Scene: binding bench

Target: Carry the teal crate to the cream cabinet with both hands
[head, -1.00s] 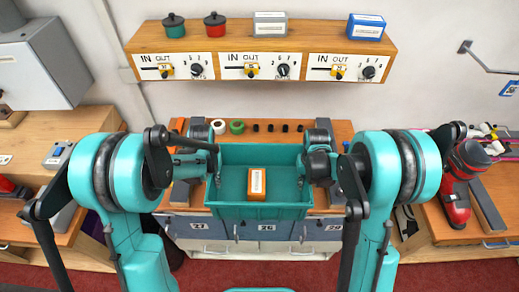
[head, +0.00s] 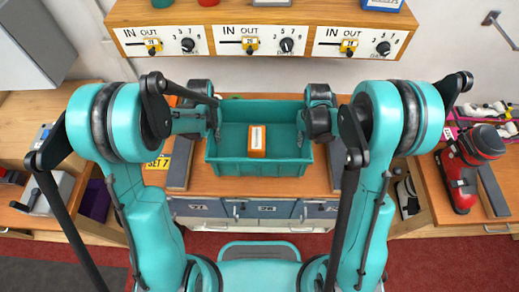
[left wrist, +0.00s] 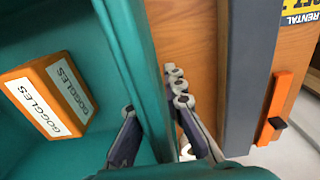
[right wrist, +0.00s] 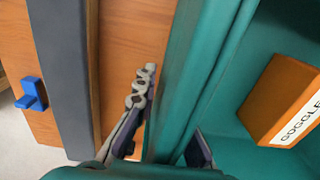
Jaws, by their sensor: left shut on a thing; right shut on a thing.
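The teal crate (head: 228,168) is held level between my two grippers in the head view, over the wooden bench. An orange box with a white label (head: 257,142) lies inside it; the left wrist view shows it reads GOGGLES (left wrist: 50,95). My left gripper (head: 214,128) is shut on the crate's left wall, with one finger inside and one outside in the left wrist view. My right gripper (head: 302,130) is shut on the right wall, and the right wrist view shows the crate wall (right wrist: 190,80) between its fingers. I cannot make out a cream cabinet.
A wooden shelf with sliders and dials (head: 268,42) runs above the bench. Dark grey bars (head: 181,163) lie on the bench beside the crate. A red and black tool (head: 467,165) stands on the right bench. Red floor shows in front.

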